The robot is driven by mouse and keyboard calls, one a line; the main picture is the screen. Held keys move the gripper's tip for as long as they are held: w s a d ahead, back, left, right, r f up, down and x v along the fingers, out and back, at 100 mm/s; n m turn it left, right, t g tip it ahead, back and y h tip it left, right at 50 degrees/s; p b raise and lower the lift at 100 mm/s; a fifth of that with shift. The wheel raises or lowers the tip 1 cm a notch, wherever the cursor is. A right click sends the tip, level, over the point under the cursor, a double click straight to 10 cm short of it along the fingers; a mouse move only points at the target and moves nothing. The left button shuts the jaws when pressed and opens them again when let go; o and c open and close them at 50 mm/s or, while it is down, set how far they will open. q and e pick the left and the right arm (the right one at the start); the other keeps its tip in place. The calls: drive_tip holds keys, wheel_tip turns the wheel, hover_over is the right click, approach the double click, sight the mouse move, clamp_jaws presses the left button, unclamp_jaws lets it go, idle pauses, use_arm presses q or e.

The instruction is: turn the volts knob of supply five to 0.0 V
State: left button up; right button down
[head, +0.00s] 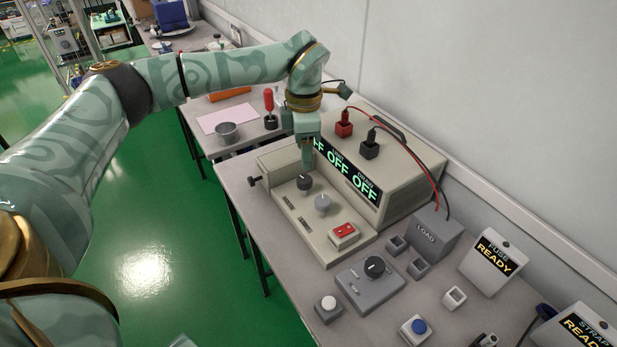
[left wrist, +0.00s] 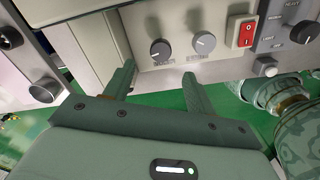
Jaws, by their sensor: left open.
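The beige power supply (head: 405,170) stands on the bench by the wall, and its display (head: 345,170) reads OFF in green. Its sloping front panel has a dark knob (head: 304,182), a light grey knob (head: 322,204) and a red rocker switch (head: 344,233). In the left wrist view the dark knob (left wrist: 160,50), grey knob (left wrist: 204,43) and red switch (left wrist: 246,34) sit in a row; the knob labels are too small to read. My left gripper (head: 307,158) is open and empty, pointing down just behind the dark knob. Its fingers (left wrist: 158,70) are spread below that knob in the wrist view. My right gripper is out of view.
Red and black plugs (head: 344,122) with leads rise from the supply's top and run to a grey LOAD box (head: 432,232). A grey knob box (head: 370,284), buttons and small sockets crowd the front. FUSE (head: 492,258) and STRAP units stand at right. Green floor lies left.

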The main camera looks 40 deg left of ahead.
sight(304, 179)
use_arm(q)
wheel_tip(304, 179, down, 7)
drive_tip(key=shift+f+b, duration=0.1)
drive_tip(key=shift+b, duration=1)
drive_tip(key=shift+f, duration=0.3)
drive_tip(key=shift+s, duration=0.1)
drive_tip(key=c, duration=1)
